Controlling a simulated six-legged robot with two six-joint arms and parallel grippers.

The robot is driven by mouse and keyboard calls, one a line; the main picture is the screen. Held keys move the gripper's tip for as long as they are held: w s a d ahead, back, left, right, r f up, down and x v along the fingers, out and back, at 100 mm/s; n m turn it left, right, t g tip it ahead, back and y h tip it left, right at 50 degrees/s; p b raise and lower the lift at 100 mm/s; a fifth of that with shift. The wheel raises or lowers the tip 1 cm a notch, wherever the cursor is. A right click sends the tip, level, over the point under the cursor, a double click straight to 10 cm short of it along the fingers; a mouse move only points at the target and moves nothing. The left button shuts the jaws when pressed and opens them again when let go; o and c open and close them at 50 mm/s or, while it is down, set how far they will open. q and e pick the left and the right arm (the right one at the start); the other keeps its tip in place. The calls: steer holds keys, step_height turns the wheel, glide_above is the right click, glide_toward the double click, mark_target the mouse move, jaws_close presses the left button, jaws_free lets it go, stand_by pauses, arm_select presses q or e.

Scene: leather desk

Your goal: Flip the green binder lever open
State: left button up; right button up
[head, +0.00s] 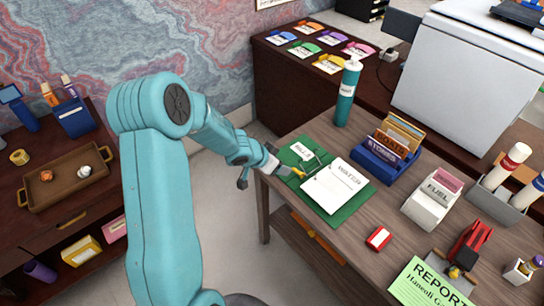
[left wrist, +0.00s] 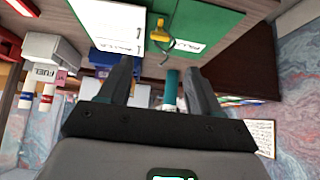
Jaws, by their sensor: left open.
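The green binder (head: 350,205) lies spread open on the wooden desk, with white pages (head: 335,186) on its right side and a white label on its left cover. Between them are metal rings and a lever with a yellow tip (head: 299,172). In the left wrist view the binder (left wrist: 212,22) is at the top, and the yellow lever tip (left wrist: 160,34) shows just beyond the fingers. My left gripper (head: 284,171) is at the binder's left edge, close to the lever. Its fingers (left wrist: 160,68) are apart with nothing between them. My right gripper is out of view.
A blue card box (head: 385,160) and a teal bottle (head: 346,95) stand behind the binder. A white FUEL box (head: 430,205) and a red-and-white box (head: 378,238) are to its right. A side table with a brown tray (head: 65,178) is at the left.

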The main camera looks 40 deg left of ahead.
arm_select(q)
steer(key=v, duration=0.3)
steer(key=shift+s+r+p, duration=0.15)
steer(key=shift+r+p, duration=0.05)
steer(key=shift+p, duration=0.2)
